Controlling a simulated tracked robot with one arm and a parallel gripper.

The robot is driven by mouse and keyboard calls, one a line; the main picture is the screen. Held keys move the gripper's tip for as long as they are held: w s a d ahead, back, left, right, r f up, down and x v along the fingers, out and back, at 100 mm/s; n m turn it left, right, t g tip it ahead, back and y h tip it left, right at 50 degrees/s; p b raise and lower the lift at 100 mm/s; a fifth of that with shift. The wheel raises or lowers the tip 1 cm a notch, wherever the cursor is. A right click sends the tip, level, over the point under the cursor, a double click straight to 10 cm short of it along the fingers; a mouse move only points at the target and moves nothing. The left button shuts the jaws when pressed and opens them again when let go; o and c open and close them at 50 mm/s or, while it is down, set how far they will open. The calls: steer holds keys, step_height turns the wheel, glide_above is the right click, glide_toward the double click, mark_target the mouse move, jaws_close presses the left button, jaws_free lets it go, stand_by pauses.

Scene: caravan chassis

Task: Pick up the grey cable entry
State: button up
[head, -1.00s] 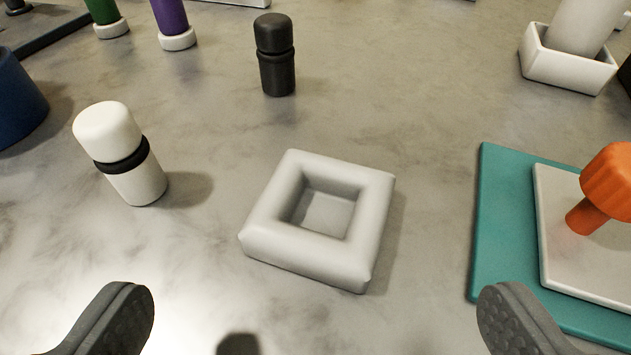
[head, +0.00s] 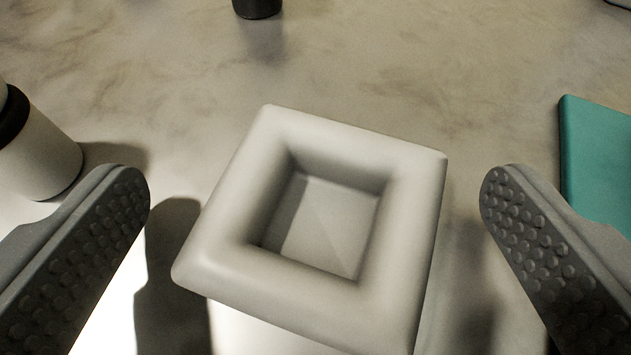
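The grey cable entry (head: 400,230) is a light grey, square, rounded frame with a square recess in its middle. It lies on the grey marbled surface in the middle of the head view, turned slightly. My gripper (head: 315,195) is open. One dark studded finger is to the left of the cable entry and the other to its right, with a gap on each side. Neither finger appears to touch it. The near edge of the cable entry runs close to the bottom of the view.
A white cylinder with a black band (head: 40,155) stands at the left, close to my left finger. A teal plate (head: 598,160) lies at the right, behind my right finger. A black cylinder (head: 257,8) stands at the top.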

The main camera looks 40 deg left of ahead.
steer(key=c, duration=1.3)
steer(key=shift+o, duration=0.2)
